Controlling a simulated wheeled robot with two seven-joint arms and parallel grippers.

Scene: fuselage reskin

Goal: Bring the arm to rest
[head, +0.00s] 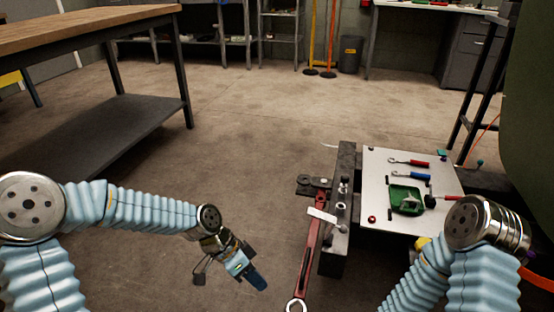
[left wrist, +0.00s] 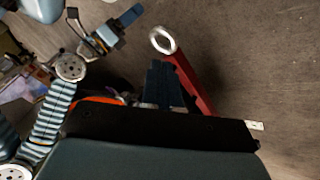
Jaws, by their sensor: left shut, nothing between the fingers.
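My left arm comes in from the left in the head view. Its gripper (head: 255,280) hangs low over the floor, left of the red bar (head: 309,255), with its blue fingers shut and empty. In the left wrist view the shut dark fingers (left wrist: 164,85) point toward the ring-ended red bar (left wrist: 190,82), apparently holding nothing. My right arm (head: 470,250) is bent at the lower right of the head view, and its gripper is outside that view. A second gripper (left wrist: 125,20), apparently my right one, shows at the upper left of the left wrist view; its opening is unclear.
A dark steel beam (head: 338,225) stands beside a pale tool board (head: 380,205) with a green tray (head: 404,207) and several hand tools. A wooden-topped workbench (head: 80,25) is at the left. The floor (head: 250,130) between is clear. A green curved panel (head: 535,110) borders the right.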

